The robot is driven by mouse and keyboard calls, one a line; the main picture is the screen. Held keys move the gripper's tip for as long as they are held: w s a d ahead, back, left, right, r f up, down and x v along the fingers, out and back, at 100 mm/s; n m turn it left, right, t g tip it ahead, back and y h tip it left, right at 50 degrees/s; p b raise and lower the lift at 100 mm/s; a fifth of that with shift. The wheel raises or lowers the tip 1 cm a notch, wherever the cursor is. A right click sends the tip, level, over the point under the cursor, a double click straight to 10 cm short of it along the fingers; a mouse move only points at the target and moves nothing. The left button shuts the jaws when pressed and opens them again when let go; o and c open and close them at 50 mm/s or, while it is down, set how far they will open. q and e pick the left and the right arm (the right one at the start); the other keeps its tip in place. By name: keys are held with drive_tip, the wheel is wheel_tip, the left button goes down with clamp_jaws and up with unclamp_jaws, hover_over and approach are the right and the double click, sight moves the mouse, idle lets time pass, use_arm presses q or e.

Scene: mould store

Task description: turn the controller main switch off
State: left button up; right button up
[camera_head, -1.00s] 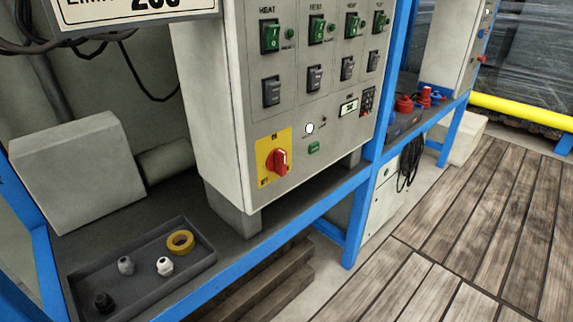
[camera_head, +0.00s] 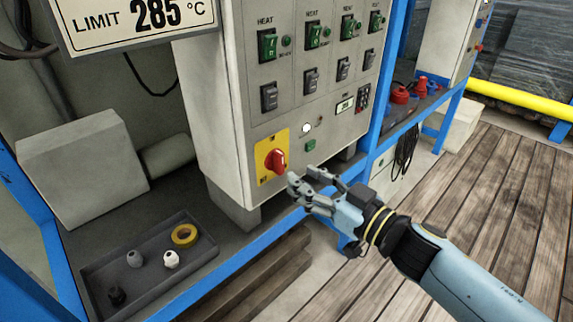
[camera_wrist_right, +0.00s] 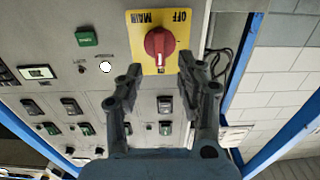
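The main switch is a red rotary knob (camera_head: 276,161) on a yellow plate (camera_head: 263,151) at the lower left of the grey controller cabinet. In the right wrist view the red knob (camera_wrist_right: 159,45) sits on its yellow plate (camera_wrist_right: 136,30), with upside-down lettering reading MAIN and OFF. The knob's grip bar looks roughly upright. My right gripper (camera_head: 302,188) is just to the right of and below the knob. In the wrist view its fingers (camera_wrist_right: 157,82) are spread apart, empty, below the knob in the picture. No contact shows. My left gripper is not in view.
The cabinet front (camera_head: 330,110) carries green and dark rocker switches, a small display and a green button (camera_head: 310,145). Below runs a blue bench edge (camera_head: 225,272). A dark tray (camera_head: 200,251) holds small parts and a yellow ring. A limit sign (camera_head: 95,47) hangs upper left.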

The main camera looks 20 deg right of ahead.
sight(283, 165)
drive_tip(key=x, duration=0.5)
drive_tip(key=shift+w+a, duration=0.15)
drive_tip(key=shift+w, duration=0.2)
clamp_jaws()
